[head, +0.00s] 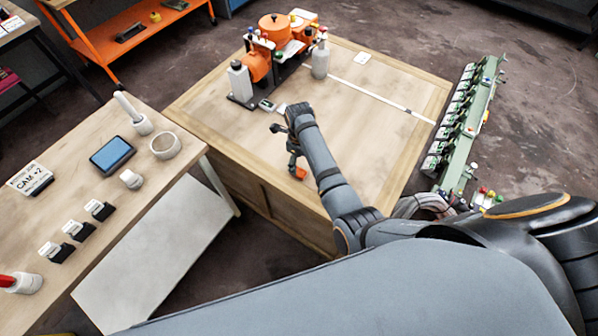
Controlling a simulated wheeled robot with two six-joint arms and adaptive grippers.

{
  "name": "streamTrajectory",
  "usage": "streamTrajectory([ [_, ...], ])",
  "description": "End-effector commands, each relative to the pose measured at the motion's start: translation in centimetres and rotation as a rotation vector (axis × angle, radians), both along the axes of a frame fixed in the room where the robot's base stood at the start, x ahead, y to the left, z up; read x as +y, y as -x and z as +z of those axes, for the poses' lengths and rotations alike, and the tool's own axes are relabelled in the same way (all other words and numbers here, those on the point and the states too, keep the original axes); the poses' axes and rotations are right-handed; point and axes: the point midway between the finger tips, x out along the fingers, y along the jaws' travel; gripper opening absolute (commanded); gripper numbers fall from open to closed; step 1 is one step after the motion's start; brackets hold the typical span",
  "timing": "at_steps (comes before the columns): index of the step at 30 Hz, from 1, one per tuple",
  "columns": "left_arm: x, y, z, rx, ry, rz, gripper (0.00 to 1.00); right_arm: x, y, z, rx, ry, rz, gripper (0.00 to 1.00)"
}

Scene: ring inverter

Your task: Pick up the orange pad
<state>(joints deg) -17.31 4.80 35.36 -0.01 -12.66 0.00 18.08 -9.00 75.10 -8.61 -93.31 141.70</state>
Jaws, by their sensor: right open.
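A small orange pad (300,173) lies on the wooden table near its front edge, left of my right forearm. My right gripper (283,146) is above the front part of the table, its fingers apart and empty. One finger reaches down close to the pad; I cannot tell whether it touches it. Part of the pad may be hidden by that finger. My left gripper is not in view.
An orange and grey machine (273,50) with bottles stands at the table's back left. A green rack (468,120) stands at the right. A side bench (100,215) at left holds a blue-screened device (112,155) and small parts. The table's (375,95) right half is mostly clear.

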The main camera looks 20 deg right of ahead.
Motion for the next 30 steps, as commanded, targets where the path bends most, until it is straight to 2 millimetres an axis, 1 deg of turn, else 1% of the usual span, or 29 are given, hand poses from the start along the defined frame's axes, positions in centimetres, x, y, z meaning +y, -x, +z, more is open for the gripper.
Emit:
streamTrajectory([
  [2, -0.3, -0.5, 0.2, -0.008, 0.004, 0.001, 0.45, 0.1, 0.1, -0.6, 0.003, 0.000, 0.001, 0.64],
  [6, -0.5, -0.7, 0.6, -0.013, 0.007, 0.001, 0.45, 0.4, 0.2, -3.0, 0.004, 0.000, 0.000, 0.64],
  [9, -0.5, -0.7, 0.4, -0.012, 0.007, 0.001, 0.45, 0.4, 0.2, -4.5, 0.003, -0.001, 0.000, 0.64],
  [12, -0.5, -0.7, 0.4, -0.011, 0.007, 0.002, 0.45, 0.4, 0.2, -5.1, 0.002, -0.001, 0.000, 0.64],
  [17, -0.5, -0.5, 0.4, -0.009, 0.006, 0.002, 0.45, 0.4, 0.2, -5.2, 0.001, -0.002, 0.000, 0.64],
  [18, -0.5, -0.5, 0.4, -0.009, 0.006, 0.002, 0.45, 0.4, 0.2, -5.2, 0.001, -0.001, 0.000, 0.63],
  [28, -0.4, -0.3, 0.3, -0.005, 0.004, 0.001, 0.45, 0.4, 0.2, -5.1, 0.001, -0.001, 0.000, 0.18],
  [29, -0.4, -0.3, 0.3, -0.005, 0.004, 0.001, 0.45, 0.4, 0.2, -5.1, 0.001, -0.001, 0.000, 0.15],
  [30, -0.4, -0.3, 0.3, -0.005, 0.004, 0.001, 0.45, 0.4, 0.2, -5.1, 0.001, -0.001, 0.000, 0.15],
])
